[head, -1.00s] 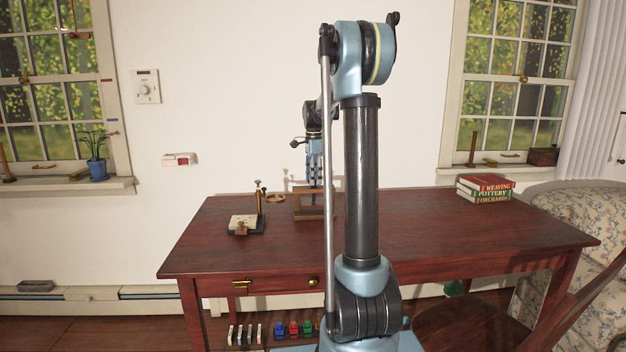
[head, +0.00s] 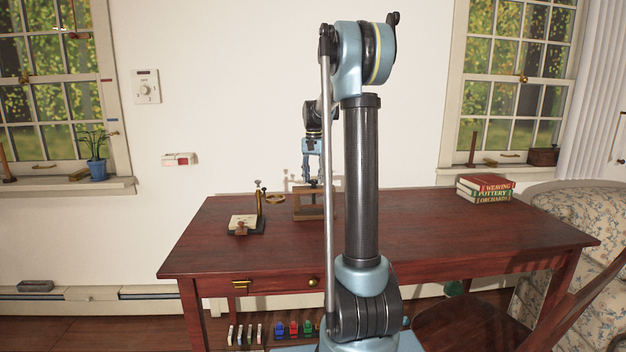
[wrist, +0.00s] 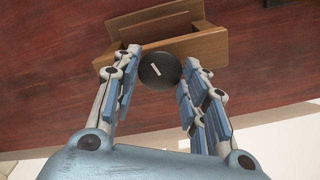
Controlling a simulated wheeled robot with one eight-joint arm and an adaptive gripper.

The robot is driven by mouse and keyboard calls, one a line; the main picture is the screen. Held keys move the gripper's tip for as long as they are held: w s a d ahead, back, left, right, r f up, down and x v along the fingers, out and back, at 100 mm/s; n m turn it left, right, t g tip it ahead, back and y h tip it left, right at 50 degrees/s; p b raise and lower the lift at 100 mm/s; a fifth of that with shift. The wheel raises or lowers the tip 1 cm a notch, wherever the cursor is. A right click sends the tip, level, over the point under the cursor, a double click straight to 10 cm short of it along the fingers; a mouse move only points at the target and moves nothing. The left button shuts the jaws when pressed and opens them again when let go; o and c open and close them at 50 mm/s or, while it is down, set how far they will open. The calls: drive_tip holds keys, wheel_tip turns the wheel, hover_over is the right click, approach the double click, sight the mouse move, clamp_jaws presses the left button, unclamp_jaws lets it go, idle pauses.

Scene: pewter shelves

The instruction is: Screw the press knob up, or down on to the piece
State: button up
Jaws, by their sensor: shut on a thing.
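The press is a wooden frame (head: 301,213) standing on the desk behind my arm; part of it is hidden by my arm's thin rod. In the wrist view its wooden body (wrist: 205,47) lies beyond the press knob (wrist: 158,72). The knob is a dark round disc with a short white mark on its top, tilted in the picture. My gripper (head: 314,180) points down over the press. In the wrist view its fingers (wrist: 160,80) stand on either side of the knob, shut on it. The piece under the knob cannot be made out.
A small stand with a pale block (head: 243,221) and a brass post sits left of the press on the desk (head: 440,235). A stack of books (head: 485,189) lies at the right. The desk between is clear. A chair and an armchair stand at the right.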

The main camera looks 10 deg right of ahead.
drive_tip(key=n, duration=0.4)
drive_tip(key=shift+n, duration=0.3)
drive_tip(key=n, duration=0.3)
drive_tip(key=shift+n, duration=0.4)
drive_tip(key=n, duration=1.2)
drive_tip(key=shift+n, duration=0.3)
drive_tip(key=n, duration=0.3)
drive_tip(key=shift+n, duration=0.3)
drive_tip(key=n, duration=0.4)
drive_tip(key=shift+n, duration=2.1)
